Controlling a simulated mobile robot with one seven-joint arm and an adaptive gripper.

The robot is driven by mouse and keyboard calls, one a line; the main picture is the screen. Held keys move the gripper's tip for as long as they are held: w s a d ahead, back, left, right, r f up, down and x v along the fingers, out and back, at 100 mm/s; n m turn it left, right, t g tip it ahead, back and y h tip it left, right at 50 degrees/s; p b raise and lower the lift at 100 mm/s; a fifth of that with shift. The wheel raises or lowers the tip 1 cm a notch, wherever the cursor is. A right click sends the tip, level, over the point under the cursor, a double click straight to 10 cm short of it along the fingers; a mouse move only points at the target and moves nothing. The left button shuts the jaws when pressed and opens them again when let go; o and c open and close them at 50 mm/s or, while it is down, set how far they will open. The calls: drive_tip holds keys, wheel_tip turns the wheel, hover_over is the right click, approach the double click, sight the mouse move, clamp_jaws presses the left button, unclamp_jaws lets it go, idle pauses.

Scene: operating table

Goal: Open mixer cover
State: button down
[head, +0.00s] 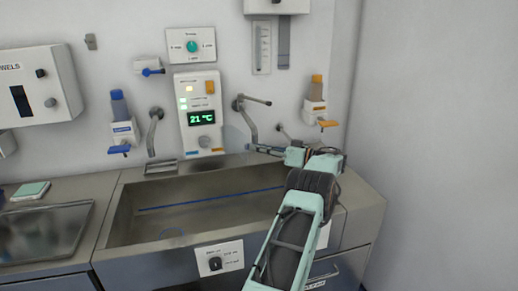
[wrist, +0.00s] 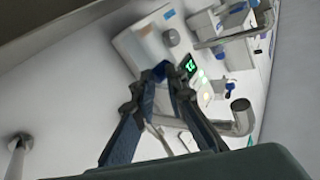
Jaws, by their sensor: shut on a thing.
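The mixer panel (head: 200,112) is a white wall box with a green 21 °C display, small lights and a knob. It shows tilted in the wrist view (wrist: 140,42). A faint, see-through mixer cover (head: 236,138) stands out at the panel's lower right, apart from its face. My gripper (head: 249,147) reaches in from the right, over the sink's back edge, with its tips at the cover's edge. In the wrist view my gripper (wrist: 168,72) has its fingertips drawn together in front of the panel. It is shut on the cover, whose clear edge is hard to make out there.
A grey tap (head: 246,118) stands close above my gripper and also shows in the wrist view (wrist: 238,119). A steel sink (head: 150,222) lies below. Soap dispensers with blue (head: 123,130) and orange (head: 315,105) levers hang on either side. The right wall is bare.

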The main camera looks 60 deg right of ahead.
drive_tip(key=shift+w+r+n+y, duration=0.15)
drive_tip(key=shift+w+r+y, duration=0.1)
drive_tip(key=shift+w, duration=0.3)
drive_tip(key=shift+w+r+n+y, duration=0.15)
drive_tip(key=shift+w+r, duration=0.1)
drive_tip(key=shift+w, duration=0.25)
drive_tip(key=c, duration=2.3)
unclamp_jaws()
drive_tip(key=shift+o, duration=1.1)
drive_tip(key=shift+w, duration=0.1)
drive_tip(key=shift+o, duration=1.2)
drive_tip(key=shift+w+f, duration=0.25)
drive_tip(key=shift+w, duration=0.3)
drive_tip(key=shift+s+f, duration=0.1)
drive_tip(key=shift+s, duration=0.05)
drive_tip(key=shift+s+f, duration=0.1)
drive_tip(key=shift+s, duration=0.05)
drive_tip(key=shift+s, duration=0.2)
drive_tip(key=s+d, duration=0.1)
drive_tip(key=s, duration=1)
drive_tip(key=shift+s+d, duration=0.15)
drive_tip(key=shift+s, duration=0.1)
